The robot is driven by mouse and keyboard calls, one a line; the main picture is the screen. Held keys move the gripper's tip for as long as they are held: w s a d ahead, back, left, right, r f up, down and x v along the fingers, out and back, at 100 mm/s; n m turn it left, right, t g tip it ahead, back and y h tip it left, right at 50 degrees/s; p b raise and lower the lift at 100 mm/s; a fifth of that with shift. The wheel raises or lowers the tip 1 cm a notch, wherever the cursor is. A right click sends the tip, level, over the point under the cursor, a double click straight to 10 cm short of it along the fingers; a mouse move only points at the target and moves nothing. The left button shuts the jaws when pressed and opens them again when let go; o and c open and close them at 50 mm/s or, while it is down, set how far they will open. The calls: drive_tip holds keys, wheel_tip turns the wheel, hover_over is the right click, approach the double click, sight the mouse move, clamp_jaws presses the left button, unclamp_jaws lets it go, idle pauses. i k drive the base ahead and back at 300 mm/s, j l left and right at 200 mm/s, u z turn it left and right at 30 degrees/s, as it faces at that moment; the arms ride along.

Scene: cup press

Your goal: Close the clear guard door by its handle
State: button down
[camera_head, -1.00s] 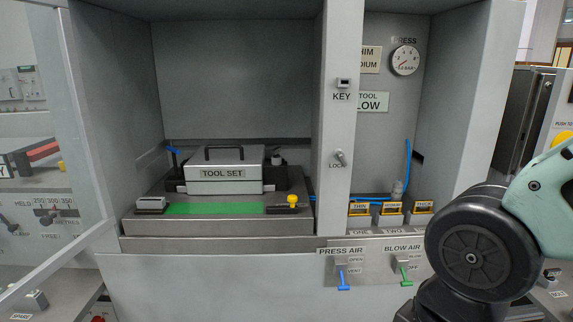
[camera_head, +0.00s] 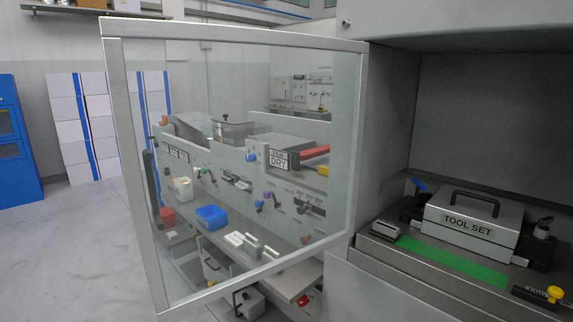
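The clear guard door (camera_head: 235,39) stands swung open in the left half of the head view. It is a transparent panel in a pale metal frame, joined on its right side to the grey press housing (camera_head: 385,130). A dark vertical bar handle (camera_head: 152,188) shows near the door's free left edge. The press opening on the right is uncovered, with the box marked TOOL SET (camera_head: 475,222) inside. My gripper is not in view, so its state and its distance from the handle cannot be seen.
Through the glass I see a bench with a blue bin (camera_head: 211,217), a box marked DRY and several knobs. A blue cabinet (camera_head: 17,145) and stacked white boxes (camera_head: 75,125) stand at the far left. The floor (camera_head: 75,250) left of the door looks clear.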

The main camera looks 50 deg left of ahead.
sight(112, 30)
drive_tip(key=k+j, duration=0.1)
drive_tip(key=j, duration=0.45)
drive_tip(key=k+j, duration=0.1)
drive_tip(key=j, duration=0.5)
drive_tip(key=k+j, duration=0.15)
drive_tip(key=j, duration=0.4)
drive_tip(key=k+j, duration=0.1)
drive_tip(key=j, duration=0.45)
drive_tip(key=k+j, duration=0.1)
drive_tip(key=j, duration=0.45)
drive_tip(key=k+j, duration=0.1)
drive_tip(key=j, duration=0.5)
drive_tip(key=u, duration=0.05)
